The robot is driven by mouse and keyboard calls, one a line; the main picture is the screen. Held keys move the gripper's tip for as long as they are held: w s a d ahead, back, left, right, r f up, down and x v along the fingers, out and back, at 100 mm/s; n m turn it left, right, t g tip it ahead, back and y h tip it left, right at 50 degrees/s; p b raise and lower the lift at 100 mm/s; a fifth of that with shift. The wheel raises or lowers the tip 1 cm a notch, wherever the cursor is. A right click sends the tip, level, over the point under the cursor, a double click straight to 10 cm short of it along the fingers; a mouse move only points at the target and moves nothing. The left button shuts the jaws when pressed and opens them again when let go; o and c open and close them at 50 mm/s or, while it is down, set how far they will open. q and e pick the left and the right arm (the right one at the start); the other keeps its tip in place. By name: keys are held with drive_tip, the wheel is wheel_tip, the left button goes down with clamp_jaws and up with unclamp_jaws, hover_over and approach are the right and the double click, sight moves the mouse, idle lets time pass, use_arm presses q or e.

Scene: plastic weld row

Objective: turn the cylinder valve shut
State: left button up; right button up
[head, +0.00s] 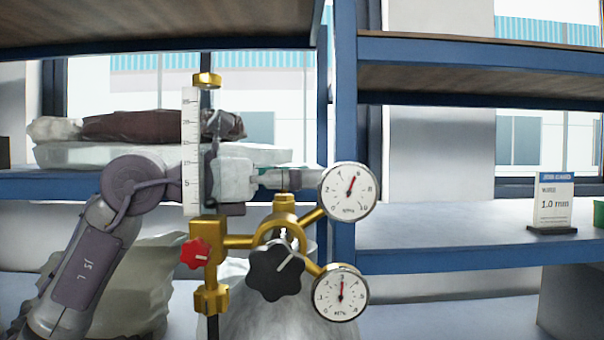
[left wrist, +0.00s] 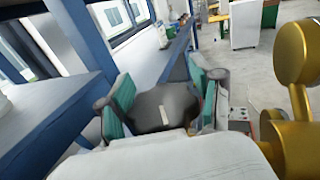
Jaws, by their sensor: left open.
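A black star-shaped handwheel (head: 276,272) with a white pointer line sits on the brass valve fittings (head: 285,212) above the pale cylinder (head: 250,312). The pointer slants to the upper right. My left gripper (head: 300,180) reaches in from the left, behind the scale tube and above the handwheel, apart from it. Its end is partly hidden by the upper gauge. In the left wrist view the gripper (left wrist: 160,77) has its teal pads spread. A dark part with a pale mark shows between them; I cannot tell what it belongs to. My right gripper is not in view.
A red knob (head: 196,253), a white scale tube (head: 191,150), an upper gauge (head: 347,191) and a lower gauge (head: 341,293) crowd the handwheel. Blue-edged shelves (head: 450,262) stand behind. Brass parts (left wrist: 300,60) are close at right in the wrist view.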

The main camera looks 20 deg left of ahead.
use_arm(q)
drive_tip(key=c, duration=0.8)
drive_tip(key=shift+w+d, duration=0.1)
drive_tip(key=shift+c, duration=0.9)
drive_tip(key=m+g+h+p, duration=0.1)
drive_tip(key=g, duration=0.1)
drive_tip(key=m+g+h+p, duration=0.1)
drive_tip(key=m+g+p, duration=0.1)
drive_tip(key=g, duration=0.1)
drive_tip(key=s+m+g+p, duration=0.1)
drive_tip(key=m+g, duration=0.1)
drive_tip(key=shift+s+d+r+g+h, duration=0.1)
drive_tip(key=shift+d+r+g+h, duration=0.15)
drive_tip(key=shift+g+h, duration=0.15)
drive_tip(key=m+g+p, duration=0.1)
drive_tip(key=g, duration=0.1)
drive_tip(key=s+m+g+p, duration=0.1)
drive_tip(key=m+g, duration=0.1)
drive_tip(key=shift+g+p, duration=0.35)
drive_tip(key=shift+g, duration=0.05)
drive_tip(key=shift+s+a+m+g+y+p, duration=0.15)
drive_tip(key=shift+m+g+p, duration=0.2)
drive_tip(key=shift+m+g, duration=0.25)
drive_tip(key=shift+s+d+m+g+y+p, duration=0.15)
drive_tip(key=shift+m+g+p, duration=0.15)
drive_tip(key=shift+m+g, duration=0.3)
drive_tip(key=shift+w+a+f+g, duration=0.1)
drive_tip(key=shift+a+g, duration=0.05)
drive_tip(key=shift+g, duration=0.15)
